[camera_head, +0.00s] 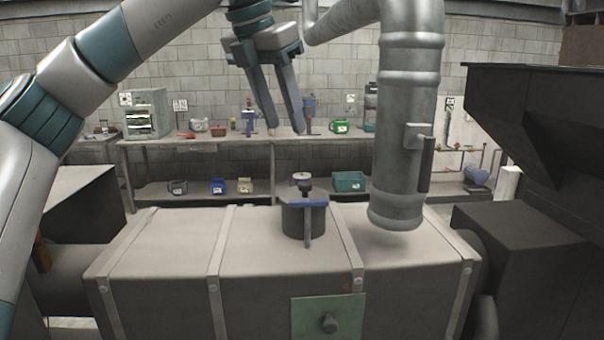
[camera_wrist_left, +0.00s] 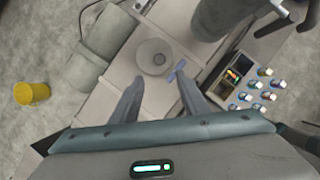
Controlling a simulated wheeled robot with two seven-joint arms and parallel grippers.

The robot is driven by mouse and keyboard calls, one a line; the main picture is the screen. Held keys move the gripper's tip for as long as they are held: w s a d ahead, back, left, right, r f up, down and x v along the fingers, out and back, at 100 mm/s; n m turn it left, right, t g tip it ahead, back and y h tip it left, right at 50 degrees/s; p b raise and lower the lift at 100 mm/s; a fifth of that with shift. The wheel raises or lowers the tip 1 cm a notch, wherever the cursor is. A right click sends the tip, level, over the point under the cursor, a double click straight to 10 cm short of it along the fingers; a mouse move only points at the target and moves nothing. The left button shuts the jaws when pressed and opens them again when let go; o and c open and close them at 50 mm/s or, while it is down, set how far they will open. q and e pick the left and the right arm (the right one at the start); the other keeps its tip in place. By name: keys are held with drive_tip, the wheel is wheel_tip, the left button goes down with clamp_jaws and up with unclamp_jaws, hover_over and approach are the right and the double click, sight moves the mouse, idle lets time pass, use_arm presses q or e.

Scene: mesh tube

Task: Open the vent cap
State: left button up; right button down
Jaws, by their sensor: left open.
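The vent cap (camera_head: 303,218) is a dark round cylinder on top of a long grey metal box, with a blue lever across its front and a small knob on top. In the left wrist view the cap (camera_wrist_left: 153,58) shows from above as a grey disc, with the blue lever (camera_wrist_left: 176,71) at its right edge. My left gripper (camera_head: 284,131) is open and empty, its fingers pointing down above the cap and apart from it. In the left wrist view the fingertips (camera_wrist_left: 160,80) lie just below the disc. My right gripper does not show clearly.
A thick grey vertical pipe (camera_head: 402,120) hangs just right of the cap. The grey box (camera_head: 160,250) has raised metal bands and a green plate (camera_head: 328,316) on its front. A dark machine (camera_head: 540,240) stands at the right. A workbench (camera_head: 200,143) with tools runs behind.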

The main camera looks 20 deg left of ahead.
sight(305, 183)
use_arm(q)
drive_tip(key=p+x, duration=0.3)
drive_tip(key=x, duration=1.1)
drive_tip(key=shift+p, duration=0.4)
clamp_jaws()
